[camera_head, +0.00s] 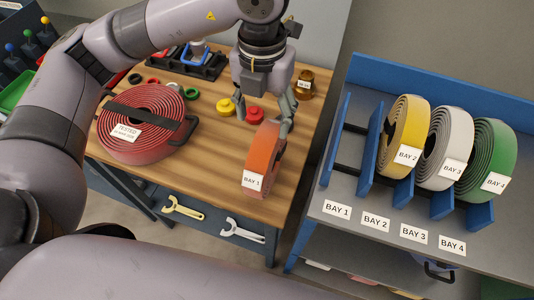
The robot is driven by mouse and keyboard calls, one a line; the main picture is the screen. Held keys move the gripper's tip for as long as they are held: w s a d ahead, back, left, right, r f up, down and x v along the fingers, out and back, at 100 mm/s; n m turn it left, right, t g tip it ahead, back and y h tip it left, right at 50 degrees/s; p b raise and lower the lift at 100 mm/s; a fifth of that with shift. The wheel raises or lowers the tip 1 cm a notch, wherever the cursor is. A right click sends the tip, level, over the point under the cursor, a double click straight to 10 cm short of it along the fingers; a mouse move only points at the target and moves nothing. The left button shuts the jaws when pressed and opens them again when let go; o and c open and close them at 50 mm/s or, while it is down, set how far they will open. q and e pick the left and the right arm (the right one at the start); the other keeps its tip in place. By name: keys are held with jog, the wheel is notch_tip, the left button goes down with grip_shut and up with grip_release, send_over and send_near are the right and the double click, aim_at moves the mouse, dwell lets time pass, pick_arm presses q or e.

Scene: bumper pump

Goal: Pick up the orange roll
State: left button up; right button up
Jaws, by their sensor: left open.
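An orange roll (260,160) with a white "BAY 1" label stands upright on its edge near the front right of the wooden table (210,185). My left gripper (272,118) reaches down from above with its fingers at the roll's top right end. It is open, and one finger is beside the roll's far side. I cannot tell whether either finger touches the roll. My right gripper does not show in this view.
A red coil (150,100) tagged "TESTED" lies flat at the table's left. Red (254,115) and yellow (225,107) knobs stand behind the orange roll. A blue rack (372,150) at right holds yellow, white and green rolls; its leftmost bay is empty.

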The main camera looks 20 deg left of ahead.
aim_at(264, 134)
pick_arm(q)
notch_tip(264, 134, down, 5)
jog(key=shift+w+f+p, duration=0.1)
jog(key=shift+w+p, duration=0.05)
jog(key=shift+p, duration=0.35)
jog(key=shift+f, duration=0.2)
jog(key=f, duration=0.1)
jog(key=f+p, duration=0.1)
jog(key=f, duration=0.1)
jog(key=f+p, duration=0.1)
jog(key=shift+d+f, duration=0.2)
jog(key=shift+d, duration=0.05)
jog(key=shift+f, duration=0.35)
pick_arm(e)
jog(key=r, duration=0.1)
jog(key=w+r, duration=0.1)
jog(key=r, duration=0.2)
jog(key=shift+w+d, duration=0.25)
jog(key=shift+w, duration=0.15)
pick_arm(q)
jog(key=c, duration=1.2)
grip_shut()
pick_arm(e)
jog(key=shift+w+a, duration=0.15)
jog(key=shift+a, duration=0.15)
